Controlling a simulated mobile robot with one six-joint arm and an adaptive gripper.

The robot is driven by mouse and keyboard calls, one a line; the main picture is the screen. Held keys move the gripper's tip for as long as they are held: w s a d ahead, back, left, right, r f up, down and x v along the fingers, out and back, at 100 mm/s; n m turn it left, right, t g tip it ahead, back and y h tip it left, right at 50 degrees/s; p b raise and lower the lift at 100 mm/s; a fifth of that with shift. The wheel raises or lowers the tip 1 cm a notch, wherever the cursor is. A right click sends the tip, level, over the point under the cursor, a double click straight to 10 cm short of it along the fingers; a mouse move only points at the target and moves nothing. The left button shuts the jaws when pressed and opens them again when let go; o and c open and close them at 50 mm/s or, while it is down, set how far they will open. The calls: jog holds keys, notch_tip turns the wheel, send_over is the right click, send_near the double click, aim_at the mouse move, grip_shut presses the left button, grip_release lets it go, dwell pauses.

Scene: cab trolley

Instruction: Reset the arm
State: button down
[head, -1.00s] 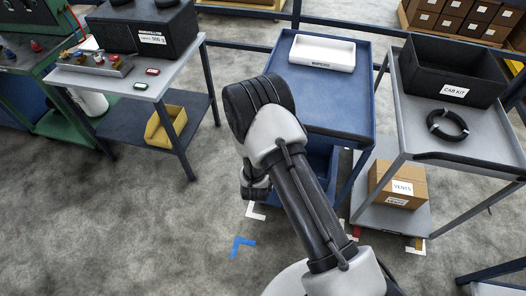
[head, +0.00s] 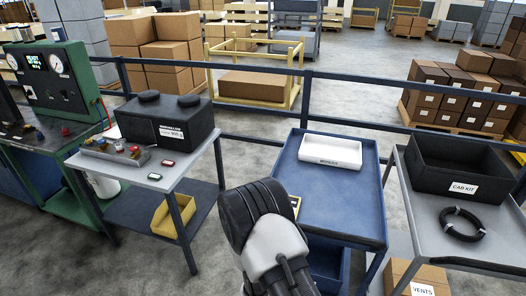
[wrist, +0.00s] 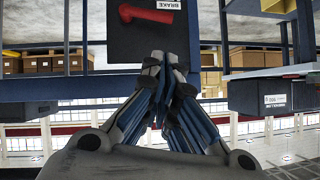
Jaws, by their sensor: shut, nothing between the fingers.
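My arm (head: 265,235) rises in the lower middle of the head view, bent, in front of the blue trolley. Its gripper end is hidden there. In the wrist view my gripper (wrist: 170,62) shows from the bottom, its two fingers brought together with nothing between them. The wrist picture looks upside down. Above the fingertips there is a dark box with a red handle (wrist: 146,14) and a label reading BRAKE; I cannot tell how far it is from the fingertips.
The blue trolley (head: 345,205) carries a white tray (head: 330,152). Right of it, a grey trolley (head: 415,205) holds a black CAB KIT bin (head: 465,165) and a black coil (head: 462,224). Left stands a grey table (head: 190,172) with a black box (head: 165,120). A railing runs behind.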

notch_tip(320, 180, up, 24)
jog(key=s+d+n+g+y, duration=0.1)
jog(key=s+n+g+y, duration=0.1)
jog(key=s+g+y, duration=0.1)
jog(key=s+d+r+n+g, duration=0.1)
jog(key=s+d+r, duration=0.2)
jog(key=s, duration=0.5)
jog(key=s+d+r+n+g, duration=0.1)
jog(key=s+d+r, duration=0.2)
jog(key=s, duration=0.6)
jog(key=s+d+r+n+g+h, duration=0.1)
jog(key=s+d+r, duration=0.3)
jog(key=s, duration=0.5)
notch_tip(320, 180, up, 2)
jog(key=shift+r+g, duration=0.1)
jog(key=shift+g, duration=0.2)
